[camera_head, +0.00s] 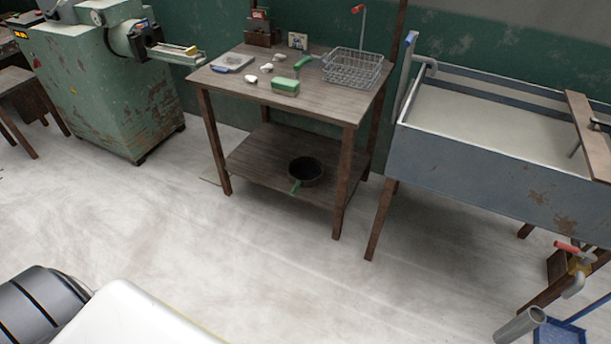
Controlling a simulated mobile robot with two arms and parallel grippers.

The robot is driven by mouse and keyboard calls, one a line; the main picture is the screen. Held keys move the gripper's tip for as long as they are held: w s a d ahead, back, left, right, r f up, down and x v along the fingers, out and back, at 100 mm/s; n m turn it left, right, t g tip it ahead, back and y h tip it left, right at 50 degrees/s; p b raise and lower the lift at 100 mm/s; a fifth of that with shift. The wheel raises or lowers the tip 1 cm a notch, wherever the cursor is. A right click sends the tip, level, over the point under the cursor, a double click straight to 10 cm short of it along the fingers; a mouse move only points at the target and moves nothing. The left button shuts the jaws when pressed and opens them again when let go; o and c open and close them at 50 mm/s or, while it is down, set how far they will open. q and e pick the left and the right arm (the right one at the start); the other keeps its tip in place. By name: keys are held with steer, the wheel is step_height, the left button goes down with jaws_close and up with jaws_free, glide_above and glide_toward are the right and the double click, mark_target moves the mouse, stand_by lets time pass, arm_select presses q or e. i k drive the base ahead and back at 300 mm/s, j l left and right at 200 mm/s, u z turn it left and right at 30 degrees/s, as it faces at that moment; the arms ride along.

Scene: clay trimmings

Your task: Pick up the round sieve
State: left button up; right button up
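A dark round vessel with a green handle (305,173) rests on the lower shelf of the wooden table; it looks like the round sieve, though its mesh is too small to make out. Its handle points toward the front left. The tabletop is above it, and the shelf's front side is open. Neither of my grippers is in view.
The wooden table (317,103) carries a wire basket (352,70), a green block (285,86) and several small pale lumps. A grey sink trough (500,165) stands to the right, a green machine (110,100) to the left. The floor in front is clear.

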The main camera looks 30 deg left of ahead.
mark_target(304, 171)
steer(key=i+j, duration=0.15)
steer(key=j, duration=0.25)
steer(key=i+j+u, duration=0.1)
steer(key=j, duration=0.25)
steer(key=i+j, duration=0.25)
steer(key=j, duration=0.15)
